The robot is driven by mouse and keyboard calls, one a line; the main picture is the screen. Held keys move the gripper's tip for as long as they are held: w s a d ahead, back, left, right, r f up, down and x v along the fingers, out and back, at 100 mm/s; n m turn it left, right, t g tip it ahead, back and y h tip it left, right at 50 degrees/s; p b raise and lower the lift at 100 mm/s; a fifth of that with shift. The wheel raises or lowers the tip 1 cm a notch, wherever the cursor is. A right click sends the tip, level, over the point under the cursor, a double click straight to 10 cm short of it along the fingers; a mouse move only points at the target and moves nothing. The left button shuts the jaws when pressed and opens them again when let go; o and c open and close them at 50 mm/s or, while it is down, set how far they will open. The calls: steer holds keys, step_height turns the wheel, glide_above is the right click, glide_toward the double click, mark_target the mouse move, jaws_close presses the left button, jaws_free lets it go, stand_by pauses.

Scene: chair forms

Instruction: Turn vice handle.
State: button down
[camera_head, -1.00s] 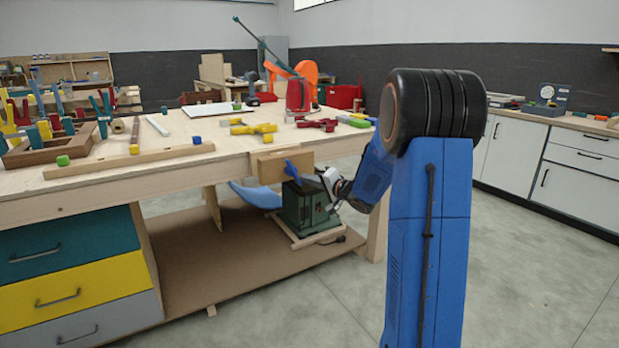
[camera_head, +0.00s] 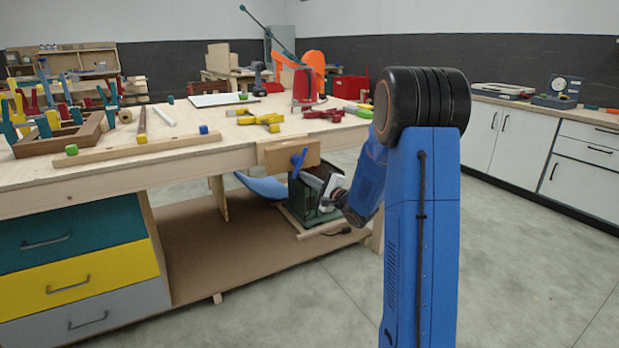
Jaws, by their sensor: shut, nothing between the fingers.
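The vice is a light wooden jaw block (camera_head: 275,154) on the front edge of the workbench, near its right end. A short blue handle (camera_head: 299,161) sits on the jaw's face, tilted, its upper end leaning right. My gripper (camera_head: 308,179) is just below and right of the handle, its fingertips pointing left toward it. The fingers look shut with nothing between them. They are small here, and I cannot tell whether they touch the handle. My blue arm comes down to it from the right.
The wooden workbench (camera_head: 180,170) carries several coloured clamps and wooden blocks. A dark green machine (camera_head: 309,207) stands on the lower shelf behind my gripper. A blue curved piece (camera_head: 262,186) lies left of it. The concrete floor (camera_head: 510,270) to the right is clear.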

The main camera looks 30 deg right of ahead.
steer(key=shift+s+a+r, duration=0.1)
steer(key=shift+a+r, duration=0.1)
steer(key=shift+a, duration=1.1)
steer(key=shift+a+r, duration=0.15)
steer(key=shift+a, duration=0.1)
